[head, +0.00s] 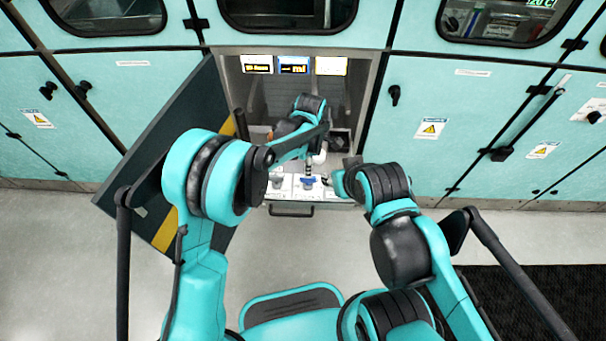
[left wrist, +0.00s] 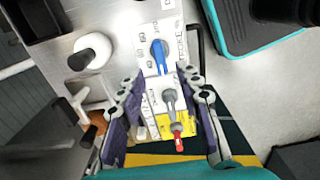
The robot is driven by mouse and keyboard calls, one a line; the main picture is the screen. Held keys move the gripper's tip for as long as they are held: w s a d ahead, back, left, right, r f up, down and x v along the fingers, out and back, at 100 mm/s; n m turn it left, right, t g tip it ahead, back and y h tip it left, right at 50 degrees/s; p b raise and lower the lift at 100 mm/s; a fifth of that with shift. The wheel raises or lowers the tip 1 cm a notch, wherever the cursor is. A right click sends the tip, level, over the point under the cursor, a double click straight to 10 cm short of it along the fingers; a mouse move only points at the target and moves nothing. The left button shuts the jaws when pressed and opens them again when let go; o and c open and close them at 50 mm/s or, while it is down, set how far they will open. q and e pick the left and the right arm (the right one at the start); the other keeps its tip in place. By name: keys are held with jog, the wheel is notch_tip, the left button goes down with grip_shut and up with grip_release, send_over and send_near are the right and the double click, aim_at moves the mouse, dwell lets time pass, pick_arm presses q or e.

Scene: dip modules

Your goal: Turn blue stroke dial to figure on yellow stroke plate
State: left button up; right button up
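The blue dial (head: 307,182) is on a white panel inside the open cabinet bay. In the left wrist view the blue dial (left wrist: 160,56) lies just beyond my left fingertips, apart from them. My left gripper (left wrist: 160,92) is open, its purple fingers spread either side of the panel strip, with nothing between them touching visibly. A grey dial (left wrist: 170,100) and a red dial (left wrist: 178,138), beside a yellow patch, show between the fingers. My right gripper (head: 340,182) is beside the panel at its right; its fingers are too small to read. The display plates' figures are unreadable.
Three lit display plates hang at the bay's top: left (head: 257,64), blue middle (head: 293,65) and right (head: 331,66). A white round knob (left wrist: 92,50) stands left of the dials. An open dark door (head: 175,150) leans at the left. The bay is narrow.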

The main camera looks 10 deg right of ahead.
aim_at(308, 181)
pick_arm(q)
notch_tip(308, 181, down, 7)
jog(key=shift+r+b, duration=0.1)
jog(key=shift+b, duration=0.9)
grip_shut()
